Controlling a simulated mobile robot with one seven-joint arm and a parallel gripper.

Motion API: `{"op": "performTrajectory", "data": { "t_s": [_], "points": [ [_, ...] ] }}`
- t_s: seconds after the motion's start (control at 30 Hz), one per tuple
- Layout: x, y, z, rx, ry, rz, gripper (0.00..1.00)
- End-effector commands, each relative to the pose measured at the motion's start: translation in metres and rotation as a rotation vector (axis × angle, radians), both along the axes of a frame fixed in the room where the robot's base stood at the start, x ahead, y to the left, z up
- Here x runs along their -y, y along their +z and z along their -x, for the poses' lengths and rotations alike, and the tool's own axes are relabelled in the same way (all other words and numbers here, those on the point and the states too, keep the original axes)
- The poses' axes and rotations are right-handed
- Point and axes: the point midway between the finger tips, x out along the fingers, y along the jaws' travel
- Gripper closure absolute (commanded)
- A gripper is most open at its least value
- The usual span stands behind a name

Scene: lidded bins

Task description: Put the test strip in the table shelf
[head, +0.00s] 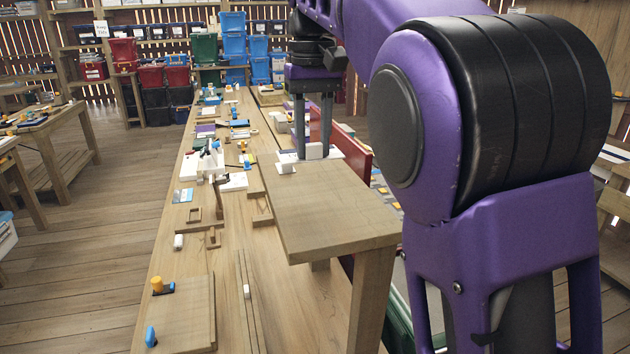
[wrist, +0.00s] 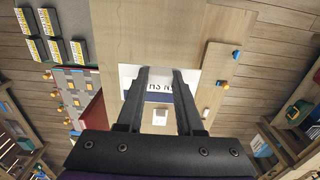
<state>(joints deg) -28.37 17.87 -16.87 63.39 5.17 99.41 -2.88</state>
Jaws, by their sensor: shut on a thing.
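My gripper (head: 313,154) is lowered at the far end of the table shelf (head: 335,205), a raised wooden board. Its fingers are apart, with a small white piece (head: 314,151) between them, which seems to be the test strip. The wrist view shows my gripper (wrist: 160,75) over a white surface with dark lettering and a dark blue band (wrist: 160,98). A small white block (wrist: 160,116) shows nearer the palm. The fingers hide part of the held thing, and I cannot tell whether it touches the shelf. The shelf board also shows in the wrist view (wrist: 150,35).
The near part of the shelf board is bare. The long workbench (head: 190,250) to its left carries small tools, blocks and white parts. A dark red panel (head: 345,140) stands just right of the gripper. Coloured bins (head: 235,45) are stacked at the back.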

Motion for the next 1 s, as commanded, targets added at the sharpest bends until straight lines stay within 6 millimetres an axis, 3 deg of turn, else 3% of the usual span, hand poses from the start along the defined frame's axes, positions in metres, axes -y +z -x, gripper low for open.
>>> {"op": "performTrajectory", "data": {
  "t_s": [0.03,0.2,0.43,0.6,1.0],
  "points": [
    [0.000,-0.014,0.001,-0.003,0.000,0.001,1.00],
    [0.000,-0.044,0.001,-0.002,0.001,0.001,1.00],
    [0.000,-0.061,0.001,-0.001,0.001,0.000,1.00],
    [0.000,-0.086,0.001,-0.002,0.001,0.001,1.00],
    [0.000,-0.094,0.000,0.000,0.001,0.000,1.00]
  ]
}}
